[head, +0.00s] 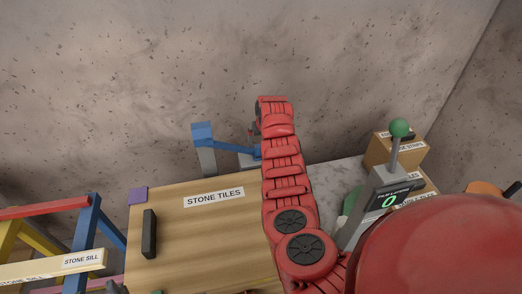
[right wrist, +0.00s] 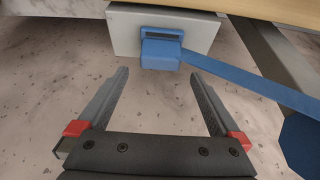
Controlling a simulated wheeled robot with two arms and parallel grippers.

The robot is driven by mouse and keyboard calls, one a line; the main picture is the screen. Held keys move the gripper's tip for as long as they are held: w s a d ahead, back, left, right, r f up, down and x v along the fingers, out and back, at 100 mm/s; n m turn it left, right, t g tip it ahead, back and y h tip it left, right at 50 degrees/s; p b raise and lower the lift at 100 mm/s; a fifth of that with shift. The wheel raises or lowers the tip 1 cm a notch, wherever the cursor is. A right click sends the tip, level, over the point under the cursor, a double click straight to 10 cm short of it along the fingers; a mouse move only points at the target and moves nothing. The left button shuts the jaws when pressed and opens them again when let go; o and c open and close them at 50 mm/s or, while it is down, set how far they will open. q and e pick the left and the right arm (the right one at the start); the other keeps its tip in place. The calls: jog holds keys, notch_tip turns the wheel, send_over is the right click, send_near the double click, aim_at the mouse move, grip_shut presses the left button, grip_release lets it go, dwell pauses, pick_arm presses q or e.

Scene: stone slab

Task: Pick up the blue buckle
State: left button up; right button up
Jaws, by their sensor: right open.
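The blue buckle (right wrist: 160,52) sits against the face of a light grey block (right wrist: 190,35) at the top middle of the right wrist view. A flat blue strap (right wrist: 245,82) runs from it down to the right, towards a larger blue piece (right wrist: 302,145). My right gripper (right wrist: 160,72) is open and empty. Its two fingers point at the buckle, with the buckle just beyond and between their tips, not gripped. In the head view my red right arm crosses the middle and hides the buckle end of the strap (head: 235,149). My left gripper is not in view.
A wooden panel (head: 200,250) labelled STONE TILES lies left of my arm. Blue, red and yellow trestles (head: 85,235) are at far left.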

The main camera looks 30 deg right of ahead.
jog(key=shift+w+f+p, duration=0.15)
jog(key=shift+f+p, duration=0.2)
jog(key=shift+f, duration=0.3)
jog(key=b+x, duration=0.2)
jog(key=x, duration=0.2)
jog(key=shift+b, duration=0.35)
jog(key=shift+f+b, duration=0.15)
jog(key=shift+b, duration=0.2)
jog(key=c, duration=1.3)
jog(key=shift+c, duration=0.2)
